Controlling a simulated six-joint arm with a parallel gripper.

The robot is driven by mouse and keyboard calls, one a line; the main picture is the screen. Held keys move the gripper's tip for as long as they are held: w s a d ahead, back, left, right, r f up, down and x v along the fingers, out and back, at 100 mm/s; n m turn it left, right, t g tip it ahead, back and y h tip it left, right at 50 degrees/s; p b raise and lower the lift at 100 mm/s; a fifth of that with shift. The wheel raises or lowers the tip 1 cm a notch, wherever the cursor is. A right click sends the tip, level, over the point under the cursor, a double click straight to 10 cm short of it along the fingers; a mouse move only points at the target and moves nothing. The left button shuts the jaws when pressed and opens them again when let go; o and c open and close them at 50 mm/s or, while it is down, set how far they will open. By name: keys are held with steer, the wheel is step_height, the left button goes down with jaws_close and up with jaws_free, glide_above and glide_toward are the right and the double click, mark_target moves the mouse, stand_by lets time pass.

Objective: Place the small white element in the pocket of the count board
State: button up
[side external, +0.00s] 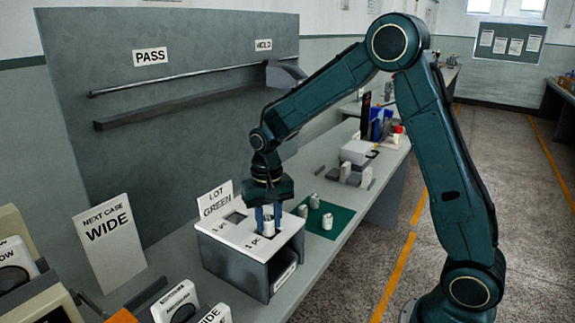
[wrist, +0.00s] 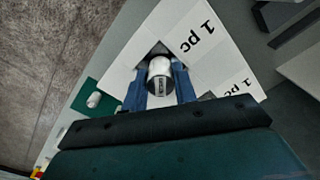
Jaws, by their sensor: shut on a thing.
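My gripper (side external: 268,217) points down over the count board, its blue fingers shut on a small white cylindrical element (side external: 268,228). In the wrist view the element (wrist: 160,80) sits upright between the two fingers (wrist: 159,88). The count board (side external: 222,233) is a box with a white top marked "1 pc". One square pocket (side external: 235,217) shows left of my gripper and looks empty. The element is at the other pocket, whose dark edge shows beside it in the wrist view. I cannot tell how deep the element is in it.
Several similar elements (side external: 327,221) stand on a green mat (side external: 340,217) right of the board. A "LOT GREEN" sign (side external: 215,199) stands behind the board. A "NEXT CASE WIDE" card (side external: 109,240) and labelled "WIDE" and "NARROW"-type units are at the left front. Grey blocks (side external: 352,174) lie farther back.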

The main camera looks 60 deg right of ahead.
mark_target(269, 219)
steer(key=shift+f, duration=0.2)
steer(key=o, duration=1)
steer(key=shift+c, duration=0.2)
step_height(269, 219, up, 12)
steer(key=shift+r, duration=0.15)
stand_by(0.6)
